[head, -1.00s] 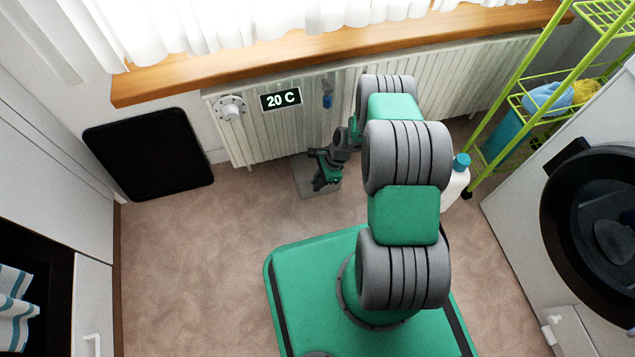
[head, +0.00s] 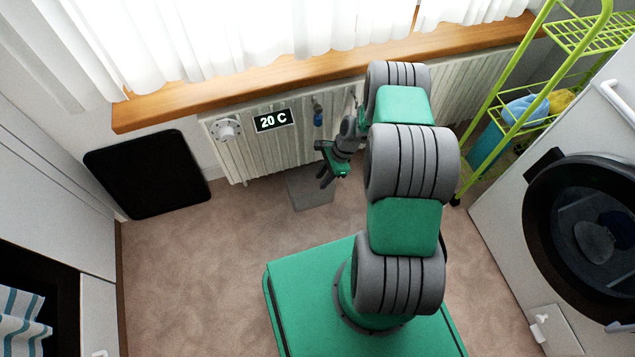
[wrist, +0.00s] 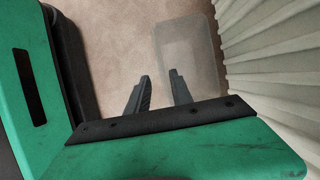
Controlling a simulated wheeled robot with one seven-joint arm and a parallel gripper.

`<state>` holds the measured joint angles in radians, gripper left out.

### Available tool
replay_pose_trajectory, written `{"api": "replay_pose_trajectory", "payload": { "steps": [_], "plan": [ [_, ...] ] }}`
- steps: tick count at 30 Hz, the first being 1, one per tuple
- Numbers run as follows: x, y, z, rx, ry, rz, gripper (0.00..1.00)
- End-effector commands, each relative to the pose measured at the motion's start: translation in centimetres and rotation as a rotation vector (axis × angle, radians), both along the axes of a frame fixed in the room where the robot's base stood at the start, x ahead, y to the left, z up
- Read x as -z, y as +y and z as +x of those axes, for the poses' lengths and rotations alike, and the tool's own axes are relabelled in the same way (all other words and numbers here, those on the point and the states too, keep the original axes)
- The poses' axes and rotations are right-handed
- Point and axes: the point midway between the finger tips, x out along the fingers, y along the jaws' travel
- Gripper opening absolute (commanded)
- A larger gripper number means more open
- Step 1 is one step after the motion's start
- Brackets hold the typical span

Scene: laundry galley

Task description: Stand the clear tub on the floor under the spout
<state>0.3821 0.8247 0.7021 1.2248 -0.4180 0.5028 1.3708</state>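The clear tub (head: 311,192) stands on the carpet close to the radiator, a faint see-through grey box. In the wrist view the tub (wrist: 187,45) lies beyond my fingertips, mostly to the right, beside the radiator. My gripper (head: 326,180) is above and slightly right of the tub in the head view and covers part of it. In the wrist view my gripper (wrist: 160,75) has its two fingers apart with nothing seen between them. A blue-tipped fitting (head: 318,115), seemingly the spout, is on the radiator front, roughly above the tub; its exact alignment is unclear.
The white radiator (head: 225,155) runs under the wooden sill (head: 200,108). A black panel (head: 150,175) leans at left. A green rack (head: 500,120) and a washer-like machine (head: 590,235) stand at right. Carpet (head: 190,270) is clear at left.

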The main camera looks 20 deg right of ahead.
Motion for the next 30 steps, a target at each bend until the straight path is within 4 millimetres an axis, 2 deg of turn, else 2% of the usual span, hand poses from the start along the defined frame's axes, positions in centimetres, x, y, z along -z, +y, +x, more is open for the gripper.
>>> {"api": "replay_pose_trajectory", "payload": {
  "steps": [2, 5, 8, 9, 11, 12, 14, 15, 18, 21, 24, 27, 30],
  "plan": [
    [-1.2, -0.2, 0.3, -0.019, -0.009, -0.006, 0.27],
    [-5.1, -0.3, 1.5, -0.127, -0.057, -0.044, 0.27],
    [-11.6, 0.1, 2.2, -0.317, -0.129, -0.106, 0.27],
    [-14.4, 0.4, 2.1, -0.403, -0.157, -0.133, 0.27],
    [-18.7, 0.9, 1.6, -0.535, -0.201, -0.174, 0.27],
    [-21.8, 1.4, 0.9, -0.632, -0.234, -0.204, 0.27],
    [-26.1, 2.2, -0.7, -0.782, -0.278, -0.25, 0.27],
    [-28.7, 2.7, -2.2, -0.881, -0.305, -0.278, 0.27],
    [-34.0, 3.9, -6.6, -1.119, -0.367, -0.345, 0.27],
    [-36.9, 4.5, -11.0, -1.318, -0.412, -0.398, 0.27],
    [-38.0, 4.7, -14.1, -1.45, -0.437, -0.427, 0.27],
    [-38.3, 4.6, -15.5, -1.51, -0.445, -0.439, 0.27],
    [-38.2, 4.6, -15.7, -1.521, -0.445, -0.439, 0.27]
  ]
}}
